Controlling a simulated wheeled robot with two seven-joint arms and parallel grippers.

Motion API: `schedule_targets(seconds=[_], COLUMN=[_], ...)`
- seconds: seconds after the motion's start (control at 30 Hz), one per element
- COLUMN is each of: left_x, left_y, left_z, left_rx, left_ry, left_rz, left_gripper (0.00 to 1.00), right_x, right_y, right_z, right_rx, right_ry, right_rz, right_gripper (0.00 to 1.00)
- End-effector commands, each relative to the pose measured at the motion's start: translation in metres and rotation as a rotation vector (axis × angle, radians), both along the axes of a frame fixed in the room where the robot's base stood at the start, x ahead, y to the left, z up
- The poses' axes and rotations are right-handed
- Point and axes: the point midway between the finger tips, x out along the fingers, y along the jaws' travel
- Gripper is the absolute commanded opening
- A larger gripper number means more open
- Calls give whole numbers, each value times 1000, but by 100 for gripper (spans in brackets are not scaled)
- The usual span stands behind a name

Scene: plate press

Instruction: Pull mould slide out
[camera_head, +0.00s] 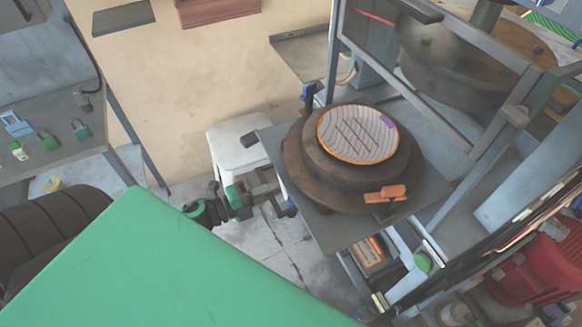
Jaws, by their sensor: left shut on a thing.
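The mould slide (424,204) is a flat grey tray beside the press frame. It bears a round brown mould (316,182), on which a striped plate with an orange rim (358,134) lies. My left gripper (284,194) is at the slide's left edge. It is shut on what looks like the slide's handle, and the contact is small and partly hidden by the fingers. An orange-handled piece (385,193) is at the front right of the mould. The upper press die (450,75) hangs behind and to the right, inside the frame. My right gripper is out of view.
A white stool (237,144) stands behind my left gripper. A workbench with padlocks (50,140) is at the left. Metal frame posts (478,150) stand close to the slide's right. Red items (530,270) fill the lower right. Tiled floor (285,245) shows below the gripper.

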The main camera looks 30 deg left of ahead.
Motion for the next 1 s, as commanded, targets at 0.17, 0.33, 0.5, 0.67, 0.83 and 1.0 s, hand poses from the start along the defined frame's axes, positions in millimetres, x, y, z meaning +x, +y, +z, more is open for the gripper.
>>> schedule_targets(seconds=[0.17,0.33,0.5,0.67,0.83,1.0], left_x=[-20,-28,-30,-30,-30,-29], left_y=[13,18,20,20,20,20], left_z=[-2,-1,-1,-1,-1,0], left_rx=[1,-1,0,0,0,-1], left_ry=[3,3,1,1,1,1], left_rz=[1,1,1,1,2,1], left_gripper=[0,0,0,0,22,22], right_x=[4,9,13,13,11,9], right_y=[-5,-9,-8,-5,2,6], right_z=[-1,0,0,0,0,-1], right_rx=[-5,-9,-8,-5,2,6], right_ry=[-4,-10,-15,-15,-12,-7], right_rz=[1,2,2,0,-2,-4], right_gripper=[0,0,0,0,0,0])
